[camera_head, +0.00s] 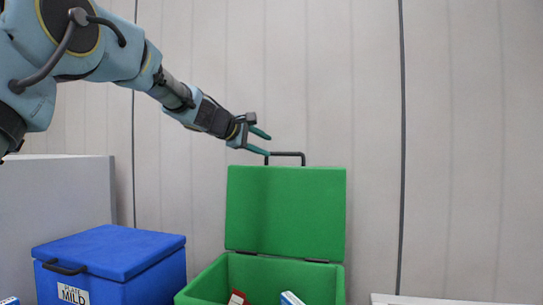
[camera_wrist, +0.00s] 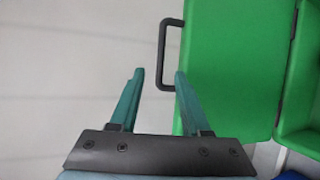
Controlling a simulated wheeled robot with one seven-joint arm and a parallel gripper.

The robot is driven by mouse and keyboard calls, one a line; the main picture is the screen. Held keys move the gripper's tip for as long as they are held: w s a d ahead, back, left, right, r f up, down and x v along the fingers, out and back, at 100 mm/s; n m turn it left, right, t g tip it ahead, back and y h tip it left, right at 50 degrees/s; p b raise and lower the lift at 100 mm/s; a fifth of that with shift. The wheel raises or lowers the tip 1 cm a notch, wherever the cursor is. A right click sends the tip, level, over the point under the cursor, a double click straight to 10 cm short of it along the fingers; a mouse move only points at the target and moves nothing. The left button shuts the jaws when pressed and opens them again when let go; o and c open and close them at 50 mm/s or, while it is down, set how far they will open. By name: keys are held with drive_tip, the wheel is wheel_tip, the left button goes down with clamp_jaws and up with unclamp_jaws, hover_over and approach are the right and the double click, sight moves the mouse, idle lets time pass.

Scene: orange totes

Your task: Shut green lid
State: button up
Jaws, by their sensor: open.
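The green lid (camera_head: 286,211) stands upright, hinged at the back of the green box (camera_head: 281,274), which is open. A dark handle (camera_head: 287,155) sits on the lid's top edge. My gripper (camera_head: 266,143) is open, just left of the handle and near the lid's upper left corner. In the wrist view the lid (camera_wrist: 233,67) fills the right part, with its handle (camera_wrist: 163,55) ahead of my fingertips (camera_wrist: 159,72). The right finger overlaps the lid's edge in that view; I cannot tell if it touches. Nothing is between the fingers.
A blue box (camera_head: 109,265) with its lid shut stands to the left, in front of a grey block (camera_head: 58,198). Small red-brown (camera_head: 238,297) and blue-white (camera_head: 291,298) items lie inside the green box. A panelled wall stands behind. The space right of the lid is free.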

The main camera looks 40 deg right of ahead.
sight(282, 154)
drive_tip(key=p+x, duration=0.4)
drive_tip(key=x, duration=0.4)
drive_tip(key=shift+w+d, duration=0.15)
drive_tip(key=shift+d, duration=0.1)
drive_tip(key=shift+x, duration=0.85)
drive_tip(key=shift+f, duration=0.2)
drive_tip(key=shift+a, duration=0.1)
clamp_jaws()
